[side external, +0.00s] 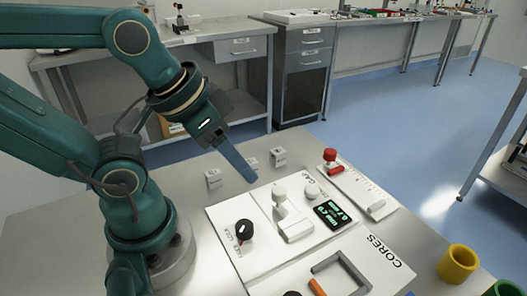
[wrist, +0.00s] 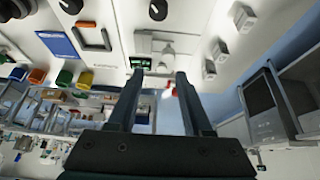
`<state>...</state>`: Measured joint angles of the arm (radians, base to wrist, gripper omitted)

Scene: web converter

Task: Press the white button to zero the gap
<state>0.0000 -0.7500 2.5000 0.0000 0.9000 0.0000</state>
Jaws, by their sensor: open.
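My gripper (side external: 250,178) is in the air above the back of the panel, tilted down to the right. Its two long fingers show apart and empty in the wrist view (wrist: 158,73). A white round button-like cap (side external: 312,189) stands on the white panel (side external: 222,217), right of a white lever-like fitting (side external: 291,224) with a round top. A black display (side external: 332,213) with green text is in front of the cap; it also shows in the wrist view (wrist: 140,62) by a fingertip. My gripper is apart from the cap. The display's digits are too small to read surely.
A black knob (side external: 244,230) is at the panel's left, and a red knob (side external: 330,157) stands at its far right. Small grey blocks (side external: 213,178) stand behind the panel. An orange-and-grey frame (side external: 342,271) lies in front.

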